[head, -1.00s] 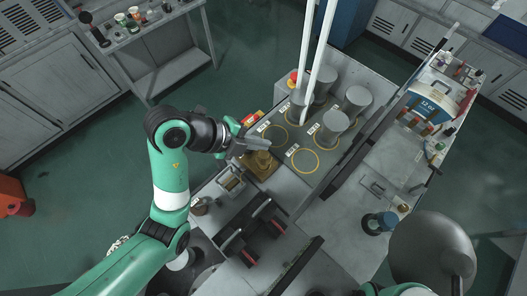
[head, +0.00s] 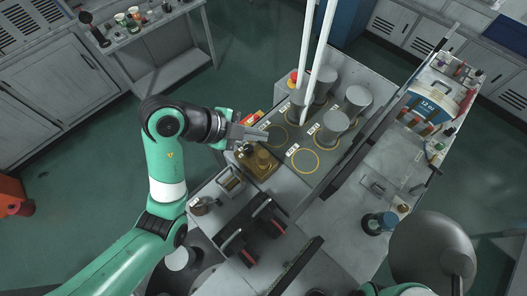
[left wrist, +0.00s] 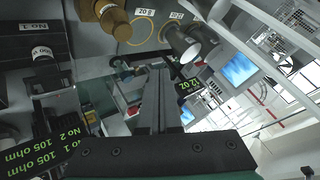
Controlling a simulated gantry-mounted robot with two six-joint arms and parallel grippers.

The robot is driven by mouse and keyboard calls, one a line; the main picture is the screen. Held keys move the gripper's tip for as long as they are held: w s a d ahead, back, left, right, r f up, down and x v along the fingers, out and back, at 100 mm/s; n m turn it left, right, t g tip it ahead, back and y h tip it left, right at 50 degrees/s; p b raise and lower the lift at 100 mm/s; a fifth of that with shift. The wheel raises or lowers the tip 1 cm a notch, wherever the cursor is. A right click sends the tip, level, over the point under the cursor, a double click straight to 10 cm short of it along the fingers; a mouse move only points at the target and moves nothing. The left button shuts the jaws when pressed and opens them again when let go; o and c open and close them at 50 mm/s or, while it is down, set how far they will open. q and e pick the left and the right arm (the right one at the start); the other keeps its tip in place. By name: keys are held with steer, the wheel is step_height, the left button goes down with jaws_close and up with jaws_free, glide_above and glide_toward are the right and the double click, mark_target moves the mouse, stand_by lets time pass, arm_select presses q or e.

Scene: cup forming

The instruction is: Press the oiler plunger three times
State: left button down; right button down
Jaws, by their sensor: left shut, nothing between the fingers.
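The oiler looks to be the brass stepped piece (head: 262,160) on a square brass base, at the near left corner of the grey machine top in the head view. Its brass body also shows at the top of the left wrist view (left wrist: 113,20). My left gripper (head: 263,134) is just beyond the oiler in the head view, shut and empty, with no visible contact. Its two fingers lie together in the left wrist view (left wrist: 158,95). How far the plunger is down cannot be told. My right gripper is out of view.
Yellow-ringed spots (head: 304,161) and several grey cylinders (head: 332,127) stand beside the oiler. Two white vertical rods (head: 316,70) rise behind. A red button (head: 293,77) is at the far edge. Black-handled levers (head: 262,219) stand in front.

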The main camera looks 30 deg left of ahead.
mark_target(265, 153)
arm_select(q)
step_height(265, 153, down, 6)
steer(key=shift+f+b, duration=0.25)
steer(key=shift+b, duration=0.15)
stand_by(1.9)
steer(key=shift+f+p, duration=0.4)
steer(key=shift+f, duration=0.95)
stand_by(0.7)
stand_by(0.4)
steer(key=shift+r, duration=1.35)
steer(key=shift+r, duration=0.1)
steer(key=shift+r, duration=2.45)
